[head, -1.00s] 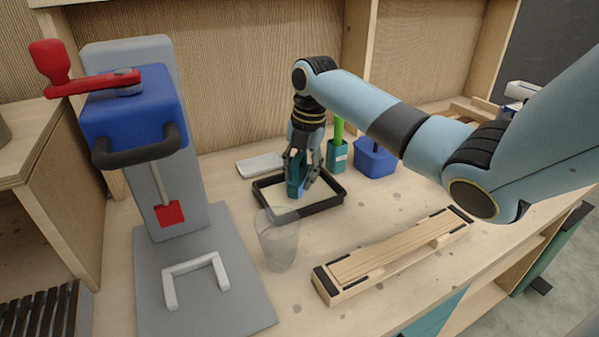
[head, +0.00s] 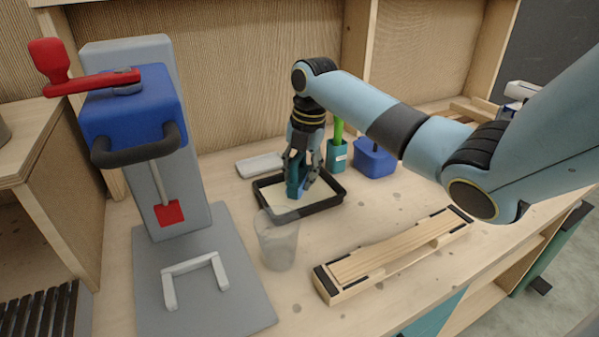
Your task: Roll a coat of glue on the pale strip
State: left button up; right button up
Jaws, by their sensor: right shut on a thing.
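My right gripper (head: 298,180) points down over the black glue tray (head: 322,207) and is shut on a teal and blue tool, which looks like the glue roller (head: 292,186). The roller's lower end is at the cream glue (head: 281,199) in the tray; the gripper partly hides it, and I cannot tell whether it touches. The pale strip (head: 395,252) lies lengthwise on a wooden form with black end pieces (head: 327,283), front right on the bench. My left gripper is not in view.
A translucent cup (head: 277,242) stands just in front of the tray. A blue press with a red handle (head: 130,115) stands at left on a grey base. Behind are a pale flat block (head: 259,165), a teal holder (head: 337,156) and a blue container (head: 375,160).

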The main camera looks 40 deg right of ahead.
aim_at(299, 154)
jog(key=shift+f, duration=0.35)
jog(key=shift+s+f, duration=0.1)
dwell(1.6)
notch_tip(299, 154, up, 7)
jog(key=p, duration=0.7)
jog(key=shift+p, duration=0.3)
